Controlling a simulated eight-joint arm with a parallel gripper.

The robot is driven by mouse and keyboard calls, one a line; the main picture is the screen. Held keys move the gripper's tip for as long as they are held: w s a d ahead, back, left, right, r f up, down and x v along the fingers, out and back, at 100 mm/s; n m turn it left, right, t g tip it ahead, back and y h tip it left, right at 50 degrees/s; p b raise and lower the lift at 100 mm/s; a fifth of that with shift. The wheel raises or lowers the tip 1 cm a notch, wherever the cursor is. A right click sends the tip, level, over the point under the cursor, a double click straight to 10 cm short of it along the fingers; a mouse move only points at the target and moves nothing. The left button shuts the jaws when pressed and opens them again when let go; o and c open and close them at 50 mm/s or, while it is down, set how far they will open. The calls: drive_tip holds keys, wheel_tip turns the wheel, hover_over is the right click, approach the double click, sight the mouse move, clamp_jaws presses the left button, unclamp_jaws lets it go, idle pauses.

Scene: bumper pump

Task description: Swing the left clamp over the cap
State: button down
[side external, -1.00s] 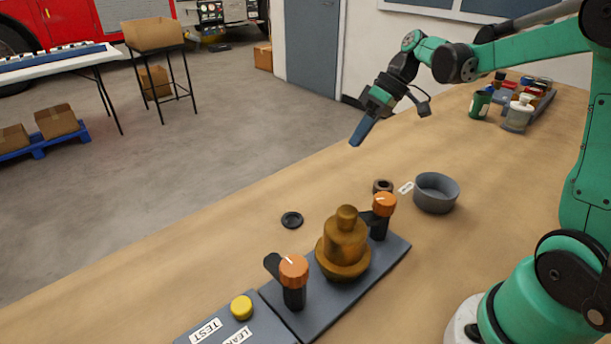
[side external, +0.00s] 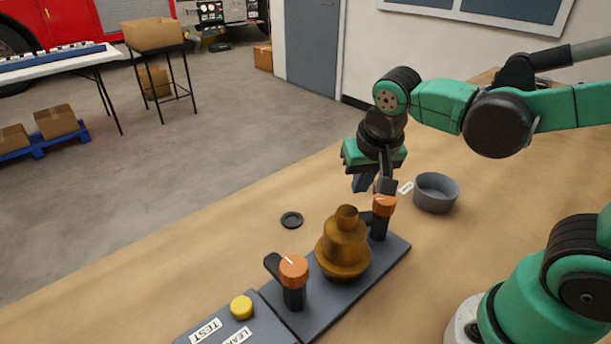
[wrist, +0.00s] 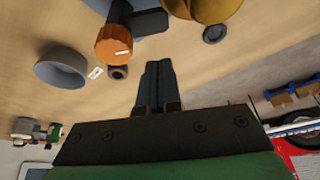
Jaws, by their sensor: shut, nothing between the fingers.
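The brass-coloured stepped cap (side external: 343,245) stands upright on a grey base plate (side external: 318,312). Two black clamps with orange knobs flank it. The near clamp (side external: 293,272) is at picture left, its black arm pointing up-left, away from the cap. The far clamp (side external: 384,207) is at picture right, its arm pointing left behind the cap; I cannot tell whether it overlaps the flange. My gripper (side external: 361,184) is shut and empty, above and just behind the far clamp. In the wrist view the shut fingers (wrist: 158,66) are apart from that clamp's orange knob (wrist: 114,45).
A grey bowl (side external: 436,193) stands right of the far clamp, near a small white tag (side external: 406,187). A dark nut (wrist: 118,72) lies by the knob. A black ring (side external: 291,220) lies left of the cap. A yellow button (side external: 241,307) is on the panel at front.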

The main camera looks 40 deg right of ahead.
sight(370, 219)
drive_tip(key=shift+x, duration=3.25)
drive_tip(key=shift+s+a+n, duration=0.15)
drive_tip(key=shift+s+n, duration=0.05)
drive_tip(key=shift+n, duration=0.4)
drive_tip(key=shift+s+a, duration=0.15)
drive_tip(key=shift+a, duration=0.1)
drive_tip(key=shift+r, duration=0.1)
